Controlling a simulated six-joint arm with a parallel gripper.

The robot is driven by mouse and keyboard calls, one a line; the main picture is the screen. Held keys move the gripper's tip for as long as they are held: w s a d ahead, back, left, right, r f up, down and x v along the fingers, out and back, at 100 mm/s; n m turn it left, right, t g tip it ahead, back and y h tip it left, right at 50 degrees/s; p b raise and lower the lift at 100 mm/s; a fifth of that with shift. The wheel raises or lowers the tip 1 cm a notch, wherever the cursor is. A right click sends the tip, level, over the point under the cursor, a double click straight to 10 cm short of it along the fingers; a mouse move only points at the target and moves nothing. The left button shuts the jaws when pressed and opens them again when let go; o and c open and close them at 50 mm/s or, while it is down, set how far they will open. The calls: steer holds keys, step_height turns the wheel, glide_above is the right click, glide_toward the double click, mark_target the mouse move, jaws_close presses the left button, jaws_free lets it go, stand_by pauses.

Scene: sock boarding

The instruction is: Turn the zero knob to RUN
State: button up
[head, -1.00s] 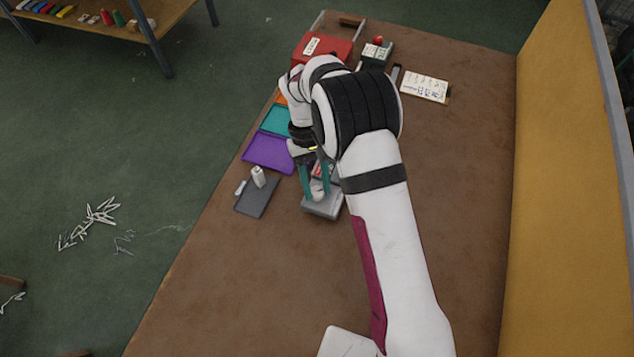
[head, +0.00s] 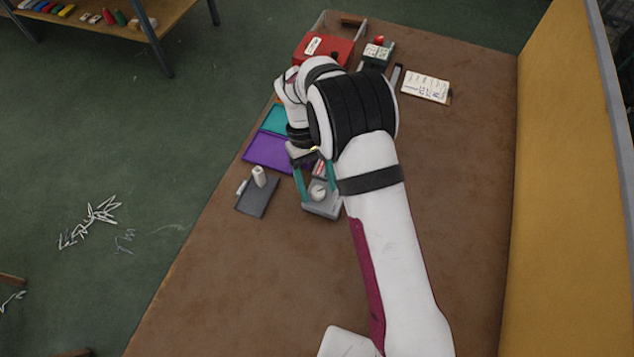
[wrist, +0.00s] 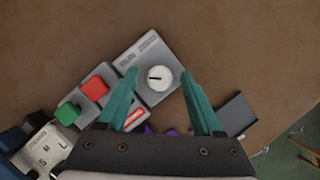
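The round white knob (wrist: 163,80) sits on a grey box (wrist: 150,48). Its black pointer line points left in the wrist view. Lettering that looks like RUN (wrist: 127,61) is on the box's upper left there. In the head view the knob (head: 318,192) shows on the grey box (head: 322,211) below my gripper. My gripper (head: 315,194) has teal fingers, spread wide, with one on each side of the knob in the picture. The fingers also show in the wrist view (wrist: 160,74), apart from the knob and holding nothing.
A dark plate (head: 258,198) with a white cylinder (head: 259,176) lies left, near the table edge. A purple tray (head: 267,153) and a red box (head: 322,48) lie farther back. The table's right side is clear.

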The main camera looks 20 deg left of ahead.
steer(key=v, duration=1.5)
steer(key=shift+r, duration=0.4)
